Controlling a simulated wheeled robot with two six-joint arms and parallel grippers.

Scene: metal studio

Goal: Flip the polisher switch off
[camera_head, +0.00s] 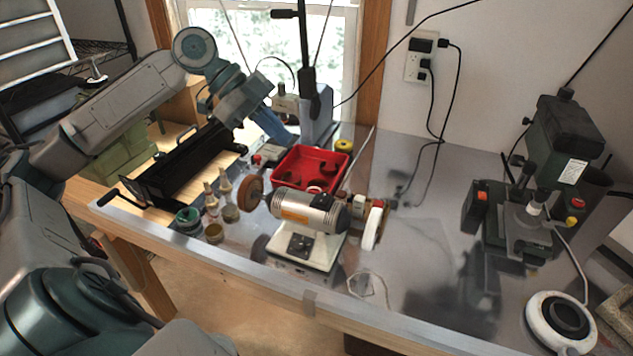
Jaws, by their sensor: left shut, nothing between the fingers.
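The polisher (312,212) stands near the front edge of the metal bench, with a silver motor body, a brown wheel on its left and a white wheel on its right. Its black switch (299,246) sits on the front of the pale base and is unobstructed in this view. I cannot tell which way the switch is set. My left gripper (284,139) is shut and empty. It is behind the polisher, above the far side of the bench near the red tray, well apart from the switch. My right gripper is not in view.
A red tray (295,182) is behind the polisher. Small bottles and jars (213,233) stand to its left, beside a black metal tool (185,166). A green drill press (530,205) and a round white device (560,322) are at the right. Bench between is mostly clear.

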